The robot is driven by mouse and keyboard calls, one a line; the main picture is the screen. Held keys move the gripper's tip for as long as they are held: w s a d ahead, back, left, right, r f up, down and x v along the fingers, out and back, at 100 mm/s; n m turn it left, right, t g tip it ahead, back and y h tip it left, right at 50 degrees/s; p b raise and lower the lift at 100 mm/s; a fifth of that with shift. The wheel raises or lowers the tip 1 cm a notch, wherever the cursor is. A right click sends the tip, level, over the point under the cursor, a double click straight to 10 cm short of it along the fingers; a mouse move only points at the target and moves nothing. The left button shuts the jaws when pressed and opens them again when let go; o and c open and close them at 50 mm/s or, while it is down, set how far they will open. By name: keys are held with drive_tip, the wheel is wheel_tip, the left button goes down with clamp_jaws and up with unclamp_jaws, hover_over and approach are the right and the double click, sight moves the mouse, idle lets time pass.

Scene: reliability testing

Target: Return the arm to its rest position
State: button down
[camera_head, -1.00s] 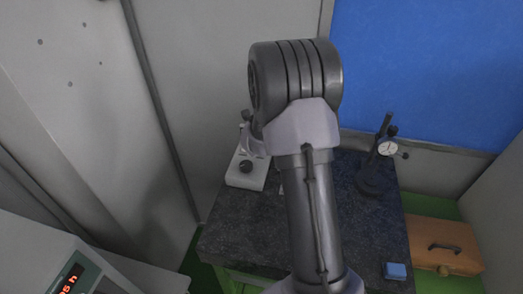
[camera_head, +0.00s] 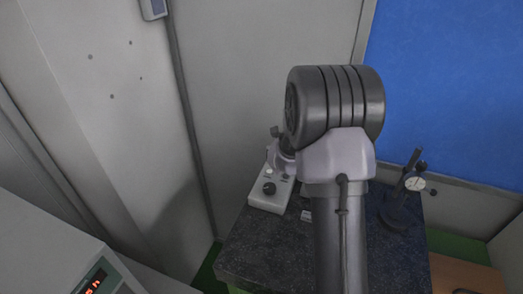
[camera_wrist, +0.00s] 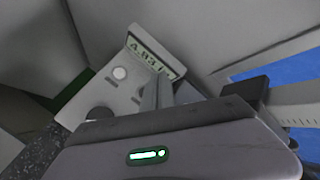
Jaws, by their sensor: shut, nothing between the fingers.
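My arm (camera_head: 338,160) rises from the bottom of the head view, its dark ribbed joint in front of the grey wall and the blue panel.
A dark speckled table (camera_head: 262,248) stands below the arm. It bears a white instrument (camera_head: 268,193) left of the arm and a dial gauge on a stand (camera_head: 400,200) right of it. A pale box with a red display (camera_head: 60,250) is at lower left. A blue panel (camera_head: 445,90) covers the right wall.

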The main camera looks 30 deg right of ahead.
drive_tip(key=s+a+n+y+b, duration=0.35)
drive_tip(key=a+n+b, duration=0.4)
drive_tip(key=a, duration=0.25)
drive_tip(key=s+a+n+y+b, duration=0.2)
drive_tip(key=s+a+n+b, duration=0.3)
drive_tip(key=a+n+b, duration=0.35)
drive_tip(key=s+a+f+n+b, duration=0.3)
drive_tip(key=s+a+n+b, duration=0.1)
drive_tip(key=s, duration=0.3)
drive_tip(key=s+a+f+n+g+y+b, duration=0.1)
drive_tip(key=s+a+f+n+b, duration=0.2)
drive_tip(key=s, duration=0.4)
drive_tip(key=s+a+f+n+y+b, duration=0.1)
drive_tip(key=s+a+f+n+b, duration=0.3)
drive_tip(key=s+n, duration=0.3)
drive_tip(key=shift+s+a+g+b, duration=0.35)
drive_tip(key=shift+a+b, duration=0.25)
drive_tip(key=shift+b, duration=0.3)
